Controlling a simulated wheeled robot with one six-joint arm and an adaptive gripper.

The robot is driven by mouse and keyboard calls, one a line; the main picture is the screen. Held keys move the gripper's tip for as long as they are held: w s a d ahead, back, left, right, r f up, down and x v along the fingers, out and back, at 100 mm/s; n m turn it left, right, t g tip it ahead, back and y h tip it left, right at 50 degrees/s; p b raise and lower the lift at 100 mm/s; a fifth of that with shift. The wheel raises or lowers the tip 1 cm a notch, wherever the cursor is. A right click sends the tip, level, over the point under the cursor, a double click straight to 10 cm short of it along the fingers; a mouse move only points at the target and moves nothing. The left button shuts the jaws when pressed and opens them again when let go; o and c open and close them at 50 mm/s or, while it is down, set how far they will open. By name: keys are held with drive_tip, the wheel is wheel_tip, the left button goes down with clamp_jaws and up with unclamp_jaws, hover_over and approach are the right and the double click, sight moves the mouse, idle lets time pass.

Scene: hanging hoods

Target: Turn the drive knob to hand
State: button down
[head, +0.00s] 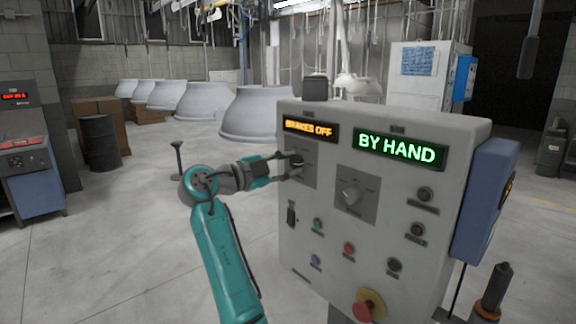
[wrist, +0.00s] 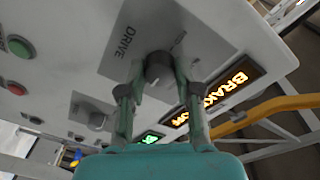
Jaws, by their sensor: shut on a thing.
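The drive knob is a dark round knob on a grey plate labelled DRIVE, at the upper left of the pale control panel (head: 330,240). In the wrist view the drive knob (wrist: 158,67) sits between the two fingertips of my gripper (wrist: 159,82), which is shut on it. In the head view my gripper (head: 288,166) reaches the plate from the left and partly hides the knob. The exact pointer angle is hard to read. Above, an orange display (head: 311,129) reads BRAKES OFF and a green display (head: 400,149) reads BY HAND.
A second knob (head: 351,194) on its own grey plate is right of the drive knob. Several push buttons and a red stop button (head: 364,309) sit lower. A blue box (head: 486,199) is on the panel's right side. Hoods (head: 258,115) hang behind; open floor lies left.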

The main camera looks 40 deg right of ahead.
drive_tip(key=shift+f, duration=0.1)
idle(0.4)
drive_tip(key=c, duration=0.8)
unclamp_jaws()
drive_tip(key=shift+a, duration=0.1)
drive_tip(key=a, duration=1.1)
drive_tip(key=shift+w+a, duration=0.35)
drive_tip(key=shift+a, duration=0.05)
